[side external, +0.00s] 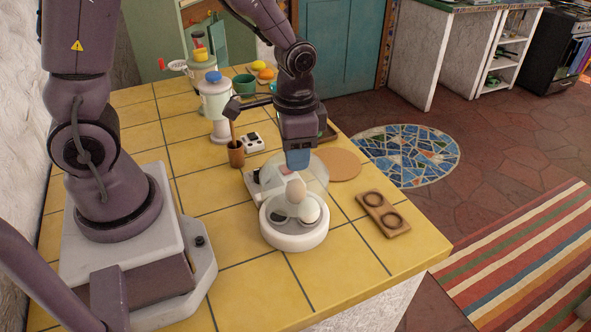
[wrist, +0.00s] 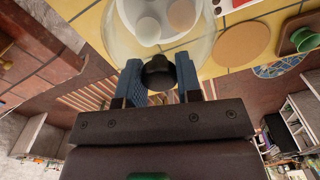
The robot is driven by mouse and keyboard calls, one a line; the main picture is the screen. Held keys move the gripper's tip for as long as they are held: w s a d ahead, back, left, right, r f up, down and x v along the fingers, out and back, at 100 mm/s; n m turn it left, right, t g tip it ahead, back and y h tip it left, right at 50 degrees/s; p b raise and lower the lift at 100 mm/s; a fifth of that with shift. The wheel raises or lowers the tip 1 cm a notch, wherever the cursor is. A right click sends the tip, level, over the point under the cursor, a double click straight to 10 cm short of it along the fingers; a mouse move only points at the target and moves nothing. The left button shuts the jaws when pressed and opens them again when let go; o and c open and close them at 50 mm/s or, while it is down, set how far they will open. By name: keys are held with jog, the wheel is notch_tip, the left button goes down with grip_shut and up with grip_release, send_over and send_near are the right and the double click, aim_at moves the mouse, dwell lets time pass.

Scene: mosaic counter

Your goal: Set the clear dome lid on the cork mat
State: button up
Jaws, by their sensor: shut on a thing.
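The clear dome lid (side external: 319,176) hangs under my gripper (side external: 298,164), above and behind a white round dish (side external: 292,239). In the wrist view, my gripper (wrist: 158,68) is shut on the lid's dark knob (wrist: 158,75), one finger on each side. The dome (wrist: 203,28) shows beyond the fingers, with the dish and its contents visible through it. The cork mat (side external: 343,164) is a flat tan disc lying bare just right of the dome in the side view. It also shows right of the dome in the wrist view (wrist: 240,44).
An egg-shaped thing (side external: 296,190) and a pale round thing (side external: 311,211) are in the dish. A wooden board with two rings (side external: 373,200) lies near the counter's right edge. The front tiles are clear.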

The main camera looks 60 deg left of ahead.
jog(key=r, duration=0.3)
jog(key=shift+w+a+r, duration=0.15)
jog(key=shift+w+r, duration=0.2)
jog(key=shift+r, duration=0.05)
jog(key=w, duration=0.1)
jog(key=w+a, duration=0.1)
jog(key=w, duration=0.1)
jog(key=shift+w+a+r, duration=0.1)
jog(key=shift+w+a, duration=0.15)
jog(key=shift+a, duration=0.05)
jog(key=w+a+f, duration=0.2)
jog(key=w+a, duration=0.4)
jog(key=w, duration=0.1)
jog(key=w+a+f, duration=0.3)
jog(key=w+a, duration=0.3)
notch_tip(320, 180, down, 6)
jog(key=shift+w+d, duration=0.15)
jog(key=shift+d, duration=0.05)
jog(key=shift+f, duration=1)
dwell(1.2)
jog(key=o, duration=1)
